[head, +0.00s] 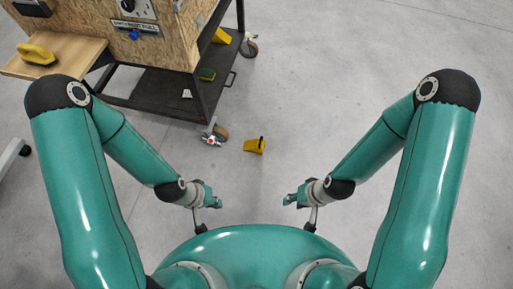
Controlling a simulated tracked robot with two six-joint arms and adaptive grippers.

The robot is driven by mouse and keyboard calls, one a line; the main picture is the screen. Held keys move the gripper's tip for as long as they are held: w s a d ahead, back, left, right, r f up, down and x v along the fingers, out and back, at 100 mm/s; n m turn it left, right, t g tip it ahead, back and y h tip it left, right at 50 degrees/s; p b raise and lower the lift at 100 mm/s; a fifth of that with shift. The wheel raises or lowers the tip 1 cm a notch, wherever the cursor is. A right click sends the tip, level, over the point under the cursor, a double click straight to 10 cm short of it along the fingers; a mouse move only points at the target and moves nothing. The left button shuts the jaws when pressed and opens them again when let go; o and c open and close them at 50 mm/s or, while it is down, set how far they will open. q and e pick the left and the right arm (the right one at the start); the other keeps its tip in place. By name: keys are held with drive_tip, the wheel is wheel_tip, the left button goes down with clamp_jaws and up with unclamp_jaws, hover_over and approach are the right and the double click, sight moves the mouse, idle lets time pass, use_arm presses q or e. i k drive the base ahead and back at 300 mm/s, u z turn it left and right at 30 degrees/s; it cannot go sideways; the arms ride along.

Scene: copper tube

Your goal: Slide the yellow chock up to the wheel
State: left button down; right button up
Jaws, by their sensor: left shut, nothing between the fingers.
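The yellow chock (253,147), with a dark upright piece on top, lies on the grey floor in the head view. The caster wheel (221,133) of the cart stands to its left and slightly farther away, with a floor gap between them. My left gripper (214,199) is shut and empty, nearer to me than the chock and to its left. My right gripper (291,200) is nearer to me and to the chock's right; its fingers are too small to read. Neither gripper touches the chock.
The cart has a dark lower shelf (150,108) and a chipboard upper part (160,45). Another caster (250,47) stands at its far right corner. A wooden side board (70,50) carries a yellow object (37,54). The floor to the right is clear.

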sight(256, 146)
drive_tip(key=z, duration=0.25)
drive_tip(key=i, duration=1.3)
drive_tip(key=u, duration=0.35)
